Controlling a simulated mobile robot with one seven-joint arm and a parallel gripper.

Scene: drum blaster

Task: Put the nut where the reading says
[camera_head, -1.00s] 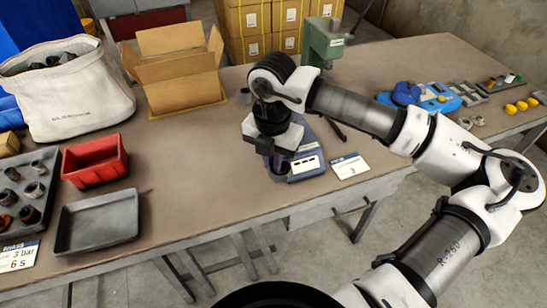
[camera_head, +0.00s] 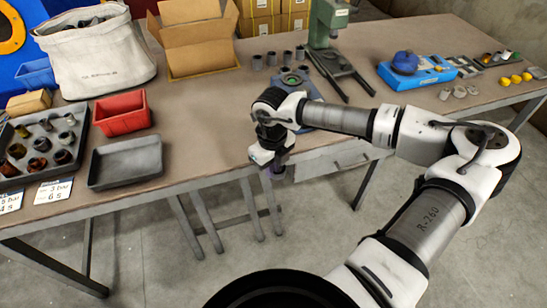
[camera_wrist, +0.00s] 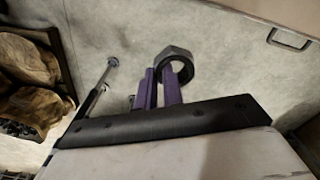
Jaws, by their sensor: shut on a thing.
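My gripper (camera_head: 277,172) hangs just beyond the table's front edge, its fingers pointing down. In the wrist view its purple fingers (camera_wrist: 160,88) are shut on a grey nut (camera_wrist: 176,62), with the grey floor behind it. The nut cannot be made out in the head view. A blue device with a round dark-and-green top (camera_head: 297,82) stands on the table behind my wrist, partly hidden by my arm. No reading on it can be made out. A red bin (camera_head: 122,112) and an empty grey tray (camera_head: 127,165) stand on the left.
A dark tray of several round parts (camera_head: 40,142) stands far left, with cards (camera_head: 53,190) in front, one marked 3 bar, 6 s. A canvas bag (camera_head: 95,58), open carton (camera_head: 195,42), green press (camera_head: 327,20) and blue box (camera_head: 420,72) stand further back.

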